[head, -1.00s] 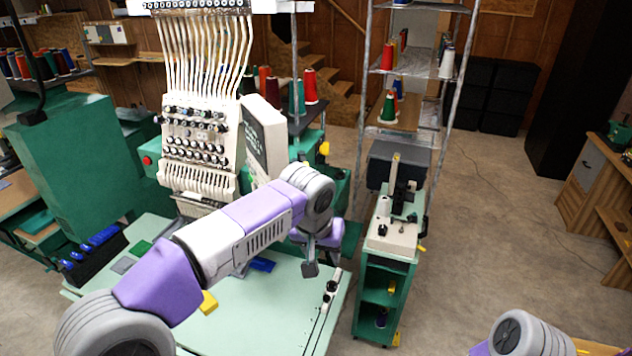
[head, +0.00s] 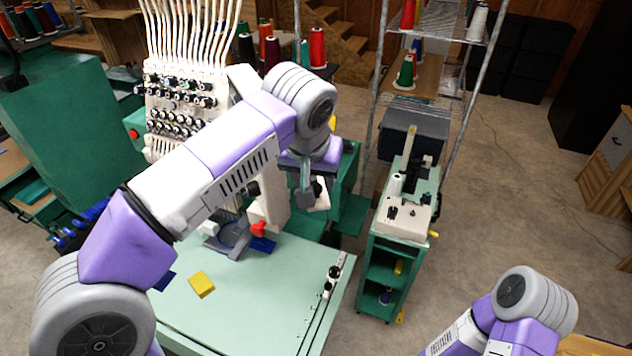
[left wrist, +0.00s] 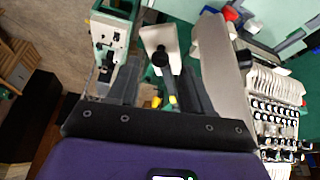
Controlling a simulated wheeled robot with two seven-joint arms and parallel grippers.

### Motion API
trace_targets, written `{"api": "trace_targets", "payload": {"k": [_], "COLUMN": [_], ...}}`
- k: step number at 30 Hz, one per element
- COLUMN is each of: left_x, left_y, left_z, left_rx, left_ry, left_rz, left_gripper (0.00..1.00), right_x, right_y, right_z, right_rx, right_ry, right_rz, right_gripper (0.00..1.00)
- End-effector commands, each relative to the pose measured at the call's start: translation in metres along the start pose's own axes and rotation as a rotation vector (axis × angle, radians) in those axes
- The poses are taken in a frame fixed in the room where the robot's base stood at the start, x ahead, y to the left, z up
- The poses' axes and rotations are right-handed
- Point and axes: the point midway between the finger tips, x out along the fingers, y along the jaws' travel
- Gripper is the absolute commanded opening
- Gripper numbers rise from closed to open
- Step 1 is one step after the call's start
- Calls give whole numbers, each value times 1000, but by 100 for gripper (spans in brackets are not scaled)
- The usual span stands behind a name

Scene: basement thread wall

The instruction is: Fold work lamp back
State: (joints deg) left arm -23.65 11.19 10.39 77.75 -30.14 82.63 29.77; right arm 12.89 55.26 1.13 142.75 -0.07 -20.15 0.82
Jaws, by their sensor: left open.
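A cream part with a dark stem and a yellow end (left wrist: 160,38), probably the work lamp, shows in the left wrist view between my spread fingers. In the head view, a pale piece with a dark knob (head: 319,198) beside my left gripper (head: 307,190) may be the same part. My left gripper (left wrist: 158,85) is open, at the right side of the embroidery machine (head: 180,95). I cannot tell whether the fingers touch the lamp. My forearm hides much of the machine's front. My right gripper is out of view; only its arm shows at lower right.
A green cart (head: 384,270) stands to the right. A wire rack (head: 425,75) with thread cones is behind it.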

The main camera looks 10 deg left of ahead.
Motion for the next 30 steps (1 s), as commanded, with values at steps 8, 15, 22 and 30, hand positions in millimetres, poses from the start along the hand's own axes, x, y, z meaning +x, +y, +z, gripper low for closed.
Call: {"api": "trace_targets", "payload": {"k": [8,15,22,30], "left_x": [25,26,26,25], "left_y": [0,0,0,0], "left_z": [0,0,0,0], "left_rx": [-1,-1,-1,-1], "left_ry": [0,0,0,0], "left_rz": [0,0,0,0], "left_gripper": [50,50,16,0], "right_x": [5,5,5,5], "right_y": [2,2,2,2], "right_z": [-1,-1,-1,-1], "right_rx": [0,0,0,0], "right_ry": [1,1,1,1], "right_rz": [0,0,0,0], "right_gripper": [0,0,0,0]}}
